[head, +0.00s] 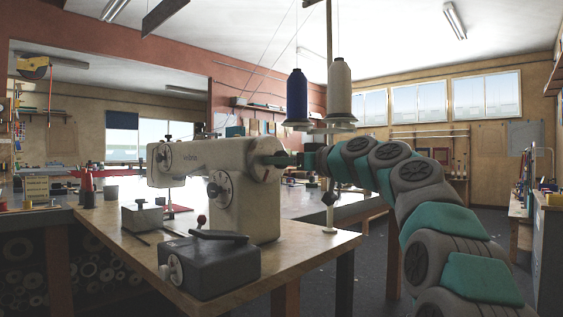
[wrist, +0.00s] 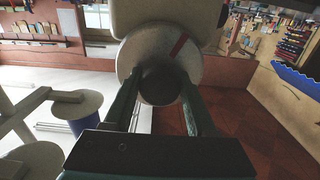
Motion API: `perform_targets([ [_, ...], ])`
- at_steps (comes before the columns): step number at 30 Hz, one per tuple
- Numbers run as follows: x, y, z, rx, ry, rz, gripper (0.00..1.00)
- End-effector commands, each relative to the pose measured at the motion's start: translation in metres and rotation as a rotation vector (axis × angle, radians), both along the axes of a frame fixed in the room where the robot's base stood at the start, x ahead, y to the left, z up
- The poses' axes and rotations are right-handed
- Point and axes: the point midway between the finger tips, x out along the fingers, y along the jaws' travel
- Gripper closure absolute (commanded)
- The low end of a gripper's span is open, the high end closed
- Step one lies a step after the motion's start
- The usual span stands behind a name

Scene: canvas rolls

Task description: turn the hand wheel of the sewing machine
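The cream sewing machine (head: 235,180) stands on the wooden workbench in the head view. Its hand wheel (wrist: 178,47), a pale disc with a red mark and a dark round hub (wrist: 160,85), fills the upper middle of the wrist view. In the wrist view my gripper (wrist: 161,85) has one finger on each side of the hub, with the fingers apart. I cannot tell whether they touch the hub.
A blue thread cone (head: 297,97) and a white one (head: 340,92) stand on a stand behind my arm. A dark grey box with a lever (head: 210,262) and a small metal box (head: 142,216) sit on the bench (head: 125,238). Floor is free at right.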

Motion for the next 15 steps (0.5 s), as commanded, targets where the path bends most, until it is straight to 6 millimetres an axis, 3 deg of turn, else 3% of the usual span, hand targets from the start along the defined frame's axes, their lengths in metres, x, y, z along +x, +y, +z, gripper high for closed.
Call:
perform_targets([
  [2,0.0000,0.0000,0.0000,0.000,0.000,0.000,0.55],
  [13,0.0001,-0.0001,-0.0001,0.000,0.000,0.000,0.97],
  [15,0.0001,-0.0001,-0.0001,0.000,0.000,0.000,0.99],
])
